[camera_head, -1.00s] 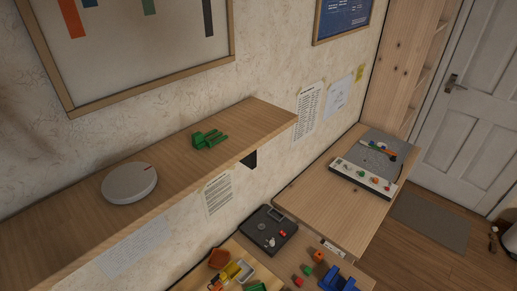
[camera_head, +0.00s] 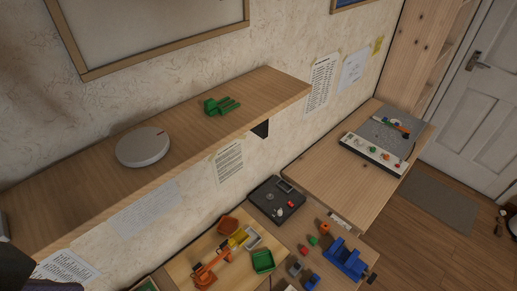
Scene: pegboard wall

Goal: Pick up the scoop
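On the lower table's wooden board (camera_head: 185,262), an orange long-handled piece (camera_head: 207,272) lies near the bottom of the view. It may be the scoop, but it is too small to be sure. An orange-brown block-like piece (camera_head: 228,225) and a yellow piece (camera_head: 238,237) lie just behind it, close to a small pale tray (camera_head: 252,240). A green tray (camera_head: 263,261) stands to the right. Neither of my grippers shows in the view.
A wooden shelf (camera_head: 75,180) juts out above the table, holding a white disc (camera_head: 143,147) and a green pronged piece (camera_head: 220,105). A dark panel (camera_head: 262,206), a blue rack (camera_head: 344,262) and small blocks lie to the right. A wooden desk (camera_head: 340,190) stands farther right.

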